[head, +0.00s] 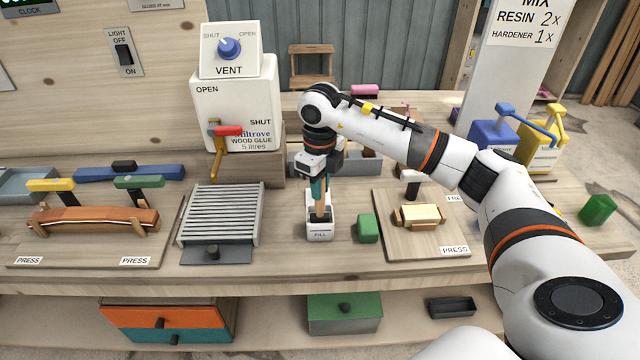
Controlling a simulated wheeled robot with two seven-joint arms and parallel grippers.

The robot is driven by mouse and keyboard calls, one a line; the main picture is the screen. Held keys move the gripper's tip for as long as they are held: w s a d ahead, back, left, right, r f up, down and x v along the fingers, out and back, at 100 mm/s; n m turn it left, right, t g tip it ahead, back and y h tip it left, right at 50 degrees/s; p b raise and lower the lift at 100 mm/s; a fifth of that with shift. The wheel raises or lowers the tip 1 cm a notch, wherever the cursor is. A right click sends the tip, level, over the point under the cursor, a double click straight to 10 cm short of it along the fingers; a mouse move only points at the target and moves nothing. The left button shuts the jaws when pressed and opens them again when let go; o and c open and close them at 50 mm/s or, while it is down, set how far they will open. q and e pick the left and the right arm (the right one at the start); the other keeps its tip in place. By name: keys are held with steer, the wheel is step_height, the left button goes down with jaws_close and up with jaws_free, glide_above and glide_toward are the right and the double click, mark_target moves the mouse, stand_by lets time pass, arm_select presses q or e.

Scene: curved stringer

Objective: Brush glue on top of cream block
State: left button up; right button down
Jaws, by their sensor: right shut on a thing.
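The cream block (430,213) sits on a wooden board (396,243) at the right of the bench, with tan wood at its left end. My right gripper (317,178) is left of it, pointing down and shut on a brush (320,206) with a teal and wooden handle. The brush is roughly upright, and its lower end goes into the white pot (320,233) labelled FILL. The bristles are hidden, so I cannot tell whether they carry glue. My left gripper is out of view.
A green block (368,228) stands between the pot and the board. The white glue tank (258,97) with its red-handled tap is behind left. A slatted rack (220,213) is left of the pot. Blue (493,136) and yellow (541,153) dispensers stand at back right.

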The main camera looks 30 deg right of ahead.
steer(key=shift+f, duration=0.35)
stand_by(0.7)
steer(key=shift+r+p, duration=3.4)
steer(key=shift+r, duration=2.05)
